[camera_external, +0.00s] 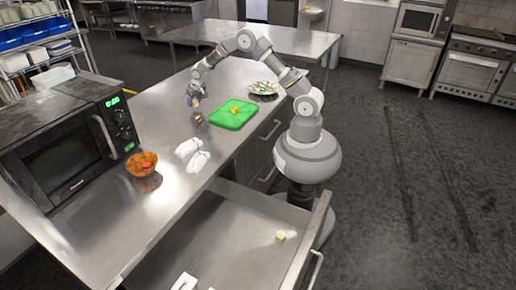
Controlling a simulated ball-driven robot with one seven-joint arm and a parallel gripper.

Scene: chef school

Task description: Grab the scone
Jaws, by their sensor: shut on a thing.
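My gripper (195,98) is above the steel counter, left of the green cutting board, pointing down. It is shut on a small tan thing (196,103), which looks like the scone. The thing is very small here and mostly hidden by the fingers. A small brown shape (197,117) shows on the counter just below it; I cannot tell whether it is another item or a reflection.
The green board (224,123) holds a small yellow item (235,110). A plate (263,90) of food stands behind it. Two white items (188,149), an orange bowl (142,172) and a microwave (65,140) are also on the counter. An open drawer (225,240) juts out in front.

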